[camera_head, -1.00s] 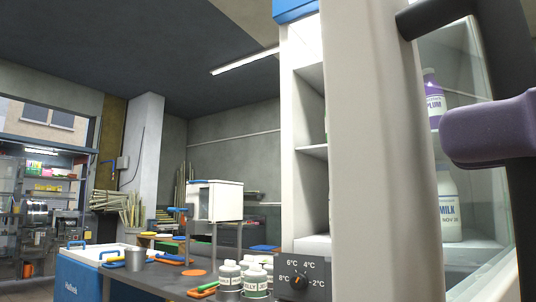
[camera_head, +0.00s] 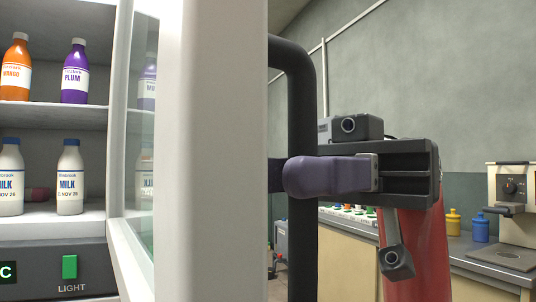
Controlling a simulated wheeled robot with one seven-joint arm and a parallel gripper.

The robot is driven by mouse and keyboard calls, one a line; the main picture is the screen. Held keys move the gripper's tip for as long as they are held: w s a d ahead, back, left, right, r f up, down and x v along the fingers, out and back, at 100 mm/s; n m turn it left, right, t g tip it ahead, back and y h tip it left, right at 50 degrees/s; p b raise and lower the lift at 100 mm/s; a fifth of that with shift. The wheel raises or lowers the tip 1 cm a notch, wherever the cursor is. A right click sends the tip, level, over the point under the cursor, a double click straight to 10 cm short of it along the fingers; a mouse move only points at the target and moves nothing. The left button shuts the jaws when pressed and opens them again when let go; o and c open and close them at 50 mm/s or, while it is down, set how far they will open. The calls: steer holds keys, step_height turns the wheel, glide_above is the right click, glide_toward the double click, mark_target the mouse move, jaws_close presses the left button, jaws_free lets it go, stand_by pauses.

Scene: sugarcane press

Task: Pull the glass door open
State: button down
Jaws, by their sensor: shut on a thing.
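The glass door (camera_head: 215,150) stands open, its pale frame edge facing me across the middle of the head view. Its glass (camera_head: 145,185) shows as a narrow slanted strip to the left of that edge. The black vertical handle (camera_head: 303,240) is on the door's right side. My gripper (camera_head: 302,177), with purple fingers, is shut around the handle from the right. The finger behind the handle is mostly hidden.
The open cabinet at left holds a plum bottle (camera_head: 75,72), an orange bottle (camera_head: 16,68) and milk bottles (camera_head: 70,178). A counter (camera_head: 350,220) with yellow and blue jars (camera_head: 480,228) and a machine (camera_head: 512,190) stands behind at right.

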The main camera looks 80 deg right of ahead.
steer(key=shift+s+d, duration=0.1)
stand_by(0.3)
steer(key=c, duration=1.4)
jaws_free()
steer(key=shift+c, duration=0.2)
steer(key=p+v, duration=0.1)
steer(key=v, duration=0.6)
steer(key=shift+s+d+p, duration=0.2)
steer(key=shift+d+p, duration=0.15)
steer(key=shift+s, duration=0.1)
